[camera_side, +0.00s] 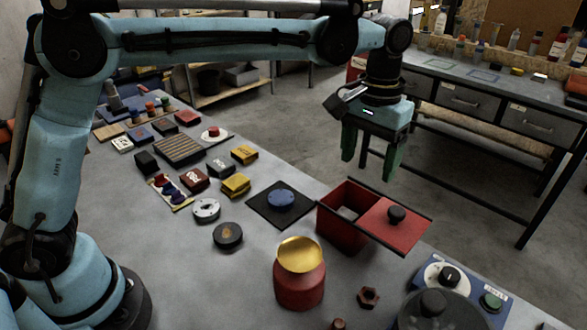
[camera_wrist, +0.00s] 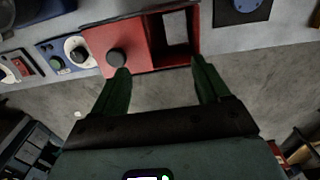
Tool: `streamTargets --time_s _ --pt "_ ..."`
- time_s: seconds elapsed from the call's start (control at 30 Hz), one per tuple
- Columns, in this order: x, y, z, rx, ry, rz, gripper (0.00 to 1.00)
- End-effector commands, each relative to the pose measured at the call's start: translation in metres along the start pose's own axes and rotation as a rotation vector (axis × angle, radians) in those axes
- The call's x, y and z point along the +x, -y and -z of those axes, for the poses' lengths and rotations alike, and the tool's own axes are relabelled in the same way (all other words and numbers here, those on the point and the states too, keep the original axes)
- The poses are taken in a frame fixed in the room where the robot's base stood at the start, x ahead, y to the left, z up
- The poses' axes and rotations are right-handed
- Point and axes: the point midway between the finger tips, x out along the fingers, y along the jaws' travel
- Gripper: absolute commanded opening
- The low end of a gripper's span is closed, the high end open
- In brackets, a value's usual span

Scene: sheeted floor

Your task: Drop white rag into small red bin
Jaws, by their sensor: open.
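The small red bin (camera_side: 342,232) stands near the table's far right edge. Its red lid (camera_side: 392,232), with a black knob, is slid to the right, leaving the left part open. A pale grey-white patch (camera_side: 347,213) shows inside the opening; it also shows in the wrist view (camera_wrist: 176,28). It may be the white rag, but I cannot tell. No other white rag is visible. My gripper (camera_side: 369,168) is open, with green fingers apart and nothing between them, above and beyond the bin. In the wrist view, the bin (camera_wrist: 151,36) lies ahead of the fingertips (camera_wrist: 161,64).
A black mat with a blue disc (camera_side: 281,200) lies left of the bin. A red jar with a yellow top (camera_side: 300,275) stands nearer. A blue panel with knobs (camera_side: 462,285) is to the right. Several small blocks fill the table's far left. A workbench (camera_side: 480,90) stands behind.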

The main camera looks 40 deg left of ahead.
Motion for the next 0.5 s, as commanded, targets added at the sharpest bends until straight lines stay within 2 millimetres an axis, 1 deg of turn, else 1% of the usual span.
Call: streamTargets --time_s 0.1,0.3,0.5 --pt "-0.021 0.000 0.000 0.000 0.000 0.000 0.76" --pt "-0.055 0.000 0.000 0.000 0.000 0.000 0.76" --pt "-0.081 0.000 0.000 0.000 0.000 0.000 0.76"
